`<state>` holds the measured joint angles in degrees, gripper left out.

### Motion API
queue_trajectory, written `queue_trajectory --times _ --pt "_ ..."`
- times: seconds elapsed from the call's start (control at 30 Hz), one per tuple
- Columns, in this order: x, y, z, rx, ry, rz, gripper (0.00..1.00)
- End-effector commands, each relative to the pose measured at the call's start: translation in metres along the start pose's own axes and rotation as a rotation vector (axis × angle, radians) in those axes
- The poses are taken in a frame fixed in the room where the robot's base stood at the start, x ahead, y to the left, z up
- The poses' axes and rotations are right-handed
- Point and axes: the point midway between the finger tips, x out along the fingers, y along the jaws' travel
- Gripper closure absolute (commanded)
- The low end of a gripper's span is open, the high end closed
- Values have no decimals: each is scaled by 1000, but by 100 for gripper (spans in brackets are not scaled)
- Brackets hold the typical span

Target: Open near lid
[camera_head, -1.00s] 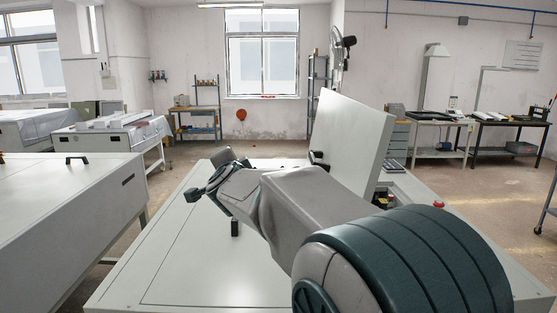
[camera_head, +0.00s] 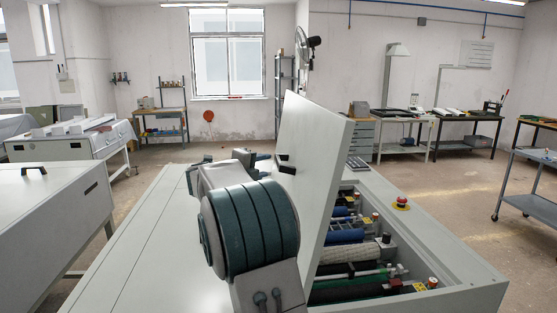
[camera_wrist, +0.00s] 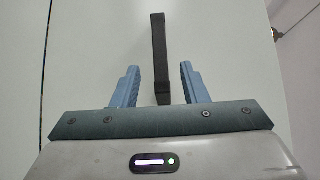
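A thick pale lid (camera_head: 326,205) stands raised and tilted over the near machine in the head view, with rollers open to its right. A dark handle (camera_head: 285,168) shows on the left side of this lid. In the wrist view a dark bar handle (camera_wrist: 160,55) stands on a pale panel (camera_wrist: 95,45). My gripper (camera_wrist: 160,72) is open, its two blue fingers either side of the handle's lower part with gaps on both sides. In the head view my arm hides most of the gripper. I cannot tell for sure which panel the wrist view shows.
The flat pale top (camera_head: 135,245) of the machine lies left of my arm. A red emergency button (camera_head: 401,203) is on its right rim. Another pale machine (camera_head: 45,215) stands at the left, and a metal cart (camera_head: 530,205) at the far right. Open floor lies behind.

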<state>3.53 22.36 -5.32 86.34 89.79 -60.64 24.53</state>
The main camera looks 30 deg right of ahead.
Motion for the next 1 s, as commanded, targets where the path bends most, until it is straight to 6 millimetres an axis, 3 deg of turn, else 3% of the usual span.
queue_trajectory --times 0.2,0.4,0.8,0.83,0.97,1.0 --pt "46 -3 0 -1 2 0 60" --pt "72 -1 1 -1 -1 0 60" --pt "80 0 0 0 -2 0 60" --pt "80 0 0 0 -2 0 63" --pt "80 0 0 0 -2 0 99" --pt "80 0 0 0 -2 0 100"
